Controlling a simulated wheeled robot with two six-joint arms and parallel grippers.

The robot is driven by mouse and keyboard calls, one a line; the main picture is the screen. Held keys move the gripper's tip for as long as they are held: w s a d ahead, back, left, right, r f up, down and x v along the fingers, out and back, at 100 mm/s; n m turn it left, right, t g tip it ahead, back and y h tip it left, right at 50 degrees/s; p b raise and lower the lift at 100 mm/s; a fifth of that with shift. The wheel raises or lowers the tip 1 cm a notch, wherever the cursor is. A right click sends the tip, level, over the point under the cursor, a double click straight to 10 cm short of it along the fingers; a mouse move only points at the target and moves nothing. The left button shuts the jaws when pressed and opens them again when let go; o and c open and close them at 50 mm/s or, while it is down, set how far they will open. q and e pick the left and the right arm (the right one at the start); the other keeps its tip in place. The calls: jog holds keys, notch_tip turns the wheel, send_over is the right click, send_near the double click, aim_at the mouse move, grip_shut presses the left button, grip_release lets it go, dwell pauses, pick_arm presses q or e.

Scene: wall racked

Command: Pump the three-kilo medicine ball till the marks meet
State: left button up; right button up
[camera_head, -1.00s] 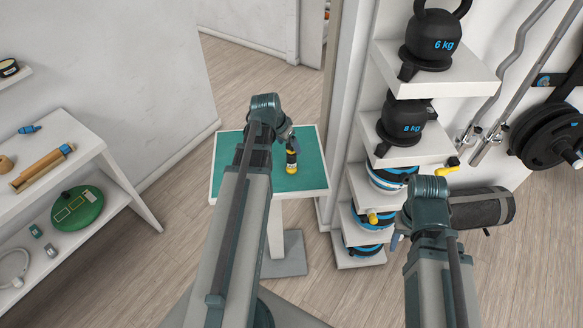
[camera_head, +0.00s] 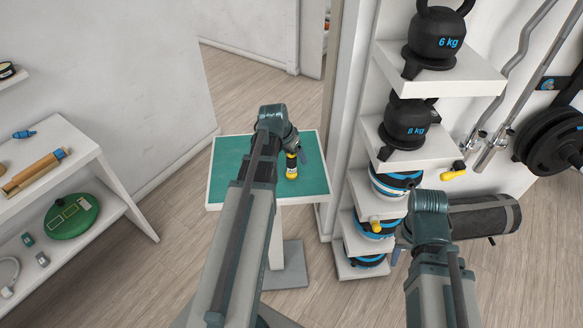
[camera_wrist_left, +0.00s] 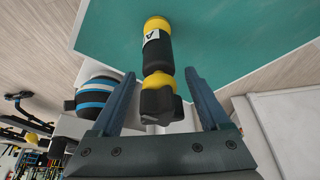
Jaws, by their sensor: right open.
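A small yellow and black cylinder, perhaps the pump (camera_head: 291,172), stands on the green-topped table (camera_head: 228,178). In the left wrist view the cylinder (camera_wrist_left: 157,50) has a pale label and a dark knobbed end pointing toward my left gripper (camera_wrist_left: 160,74). That gripper's fingers are apart, one on each side of the knob, with gaps showing. In the head view my left gripper (camera_head: 301,150) is just above the cylinder. Striped blue, white and black balls (camera_head: 394,183) sit on the rack's lower shelves; I cannot read their weights. My right gripper (camera_head: 399,253) is open beside the lower rack.
Kettlebells (camera_head: 436,40) stand on the upper rack shelves. Yellow-ended pieces (camera_head: 453,172) stick out from the rack. A dark roll (camera_head: 484,214) and weight plates (camera_head: 552,142) are at right. A white shelf (camera_head: 103,172) with a green disc (camera_head: 71,215) is at left.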

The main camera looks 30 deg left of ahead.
pick_arm(q)
grip_shut()
jog(key=shift+r, duration=0.1)
dwell(0.3)
